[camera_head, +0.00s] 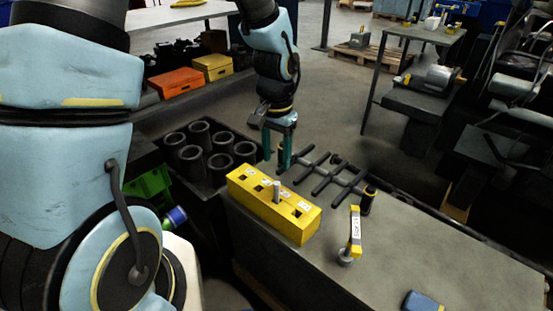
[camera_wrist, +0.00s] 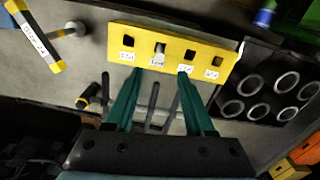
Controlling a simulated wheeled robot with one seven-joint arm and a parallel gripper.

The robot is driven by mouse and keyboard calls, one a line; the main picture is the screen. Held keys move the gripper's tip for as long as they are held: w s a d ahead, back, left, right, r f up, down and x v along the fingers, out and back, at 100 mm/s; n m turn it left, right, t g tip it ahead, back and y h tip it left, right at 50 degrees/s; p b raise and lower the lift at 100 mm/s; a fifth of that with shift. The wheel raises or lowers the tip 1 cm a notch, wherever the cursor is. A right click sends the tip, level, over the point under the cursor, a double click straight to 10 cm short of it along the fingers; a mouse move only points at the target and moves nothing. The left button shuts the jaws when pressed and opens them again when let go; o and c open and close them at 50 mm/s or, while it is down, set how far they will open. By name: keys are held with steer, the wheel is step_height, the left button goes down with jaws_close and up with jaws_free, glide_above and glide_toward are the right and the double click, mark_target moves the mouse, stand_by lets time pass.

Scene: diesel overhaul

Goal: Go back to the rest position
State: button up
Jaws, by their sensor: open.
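My gripper (camera_head: 278,158) points down beside the back edge of the yellow block (camera_head: 272,205), near its left end. In the wrist view its two green fingers (camera_wrist: 160,76) are apart, with nothing held between them. The yellow block (camera_wrist: 172,51) has several square holes with white labels. A grey peg (camera_head: 277,190) stands in one hole near the middle; the peg also shows in the wrist view (camera_wrist: 157,55). The other holes look empty.
A dark rack (camera_head: 335,176) stands behind the block on the workbench (camera_head: 420,250). A yellow-and-white labelled tool (camera_head: 355,235) and a blue object (camera_head: 423,302) are to the right. A crate of black cylinders (camera_head: 208,152) lies left. The bench's right part is mostly clear.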

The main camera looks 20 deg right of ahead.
steer(key=a+r+n, duration=0.4)
steer(key=a, duration=0.8)
steer(key=w+a+r+n+t, duration=0.1)
steer(key=a+r+n, duration=0.4)
steer(key=a, duration=0.8)
steer(key=shift+w+t+p, duration=0.2)
steer(key=shift+t+p, duration=0.1)
steer(key=shift+p, duration=0.15)
steer(key=shift+a, duration=0.1)
